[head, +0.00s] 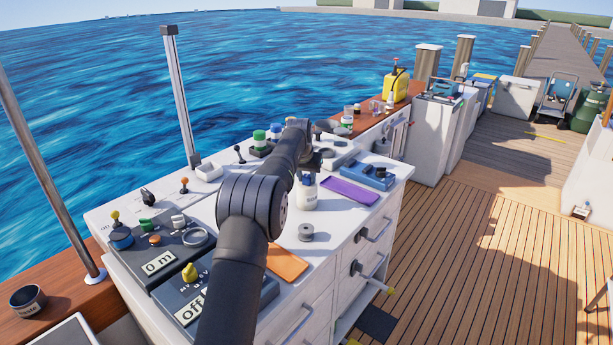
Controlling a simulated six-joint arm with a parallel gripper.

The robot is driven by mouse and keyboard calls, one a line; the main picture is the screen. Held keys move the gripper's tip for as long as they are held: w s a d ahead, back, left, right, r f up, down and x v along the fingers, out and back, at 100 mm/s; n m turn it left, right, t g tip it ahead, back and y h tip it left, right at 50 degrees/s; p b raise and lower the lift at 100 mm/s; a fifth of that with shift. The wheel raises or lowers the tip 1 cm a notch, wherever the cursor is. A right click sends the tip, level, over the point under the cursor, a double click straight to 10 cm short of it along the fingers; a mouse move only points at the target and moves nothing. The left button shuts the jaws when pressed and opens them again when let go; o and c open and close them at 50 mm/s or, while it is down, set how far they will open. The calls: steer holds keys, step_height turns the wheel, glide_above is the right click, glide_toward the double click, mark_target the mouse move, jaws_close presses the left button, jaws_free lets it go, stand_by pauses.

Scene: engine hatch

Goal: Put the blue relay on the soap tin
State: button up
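A blue, low boxy item (368,178) with darker raised parts lies at the right end of the white counter top, beyond the purple slab. I cannot tell at this size whether it is the blue relay, the soap tin, or both together. No other thing is clearly recognisable as the soap tin; a grey open-topped holder (340,152) sits just behind the blue item. My gripper (318,160) is at the far end of my dark arm, above the counter, left of the blue item and apart from it. Its fingers are small and partly hidden by my arm.
A purple slab (350,191), a dark spool (306,232) and an orange slab (286,262) lie on the counter. Control panels with knobs fill the left. A yellow can (396,85) stands behind. Bare counter shows around the spool.

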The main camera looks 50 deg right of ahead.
mark_target(306, 176)
steer(key=shift+o, duration=1.4)
steer(key=shift+r, duration=0.2)
steer(key=v, duration=1.2)
steer(key=shift+f, duration=0.15)
steer(key=x, duration=1.2)
steer(key=shift+r, duration=2)
